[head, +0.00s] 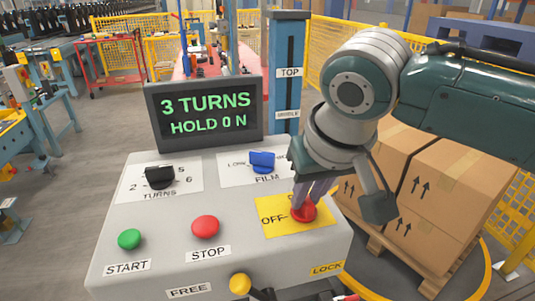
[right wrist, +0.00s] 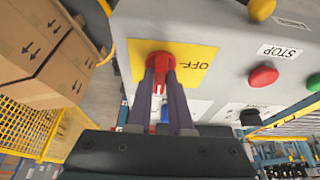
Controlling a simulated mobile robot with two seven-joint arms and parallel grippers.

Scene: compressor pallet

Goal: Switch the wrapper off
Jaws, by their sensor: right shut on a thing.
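The wrapper's switch is a red rotary knob (head: 304,212) on a yellow plate (head: 275,229) at the right of the grey control panel (head: 150,225). The word OFF is printed left of the knob; the plate's other marking is hidden by my gripper. My right gripper (head: 303,200) comes down from above and is shut on the knob. In the right wrist view both fingers (right wrist: 162,80) stand on either side of the red knob (right wrist: 160,62). The knob's exact angle is hard to tell. My left gripper does not show.
The panel also has a green START button (head: 129,239), a red STOP button (head: 205,227), a black TURNS knob (head: 159,178), a blue FILM knob (head: 262,161) and a yellow knob (head: 240,284). The display (head: 207,114) reads 3 TURNS, HOLD 0 N. Cartons (head: 450,185) stand on a pallet at right.

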